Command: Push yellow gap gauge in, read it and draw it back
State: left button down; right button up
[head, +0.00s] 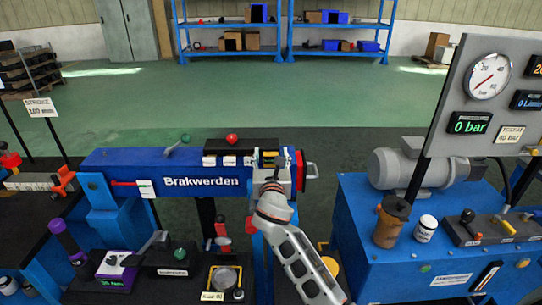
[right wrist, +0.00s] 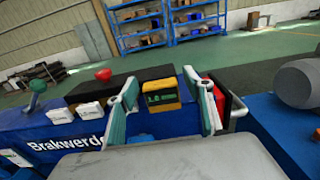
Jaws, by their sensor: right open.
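The yellow gap gauge (head: 268,154) is at the right end of the blue beam marked Brakwerden (head: 130,160). In the right wrist view the gauge (right wrist: 162,105) is a yellow block with a dark display and green digits, too small to read surely. My right gripper (head: 272,163) reaches up to it from below. In the right wrist view its two pale green fingers (right wrist: 164,108) stand apart, one on each side of the gauge, with room visible between. My right gripper hides part of the gauge's surroundings in the head view. My left gripper is not in view.
A red knob (head: 232,139) and a green knob (head: 186,138) stand on top of the beam. A red part with a metal handle (head: 309,171) sits right of the gauge. A blue bench (head: 440,250) with a motor (head: 420,167) and gauge panel stands at the right.

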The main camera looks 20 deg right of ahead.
jog(key=v, duration=1.2)
jog(key=s+d+f+m+g, duration=0.6)
jog(key=s+d+f+m, duration=0.6)
jog(key=s+f+m, duration=0.1)
jog(key=s+d+f+m+g, duration=0.25)
jog(key=s+m, duration=0.35)
jog(key=s, duration=0.3)
jog(key=s+d+f+m+g, duration=0.2)
jog(key=s+d+f+m, duration=0.15)
jog(key=s+m, duration=0.35)
jog(key=a+f+m+t+y, duration=0.2)
jog(key=a+f+t+y, duration=0.2)
jog(key=a+f, duration=1)
jog(key=a+y, duration=0.2)
jog(key=y, duration=0.1)
jog(key=shift+a+y, duration=0.2)
jog(key=shift+y, duration=0.2)
dwell(1.4)
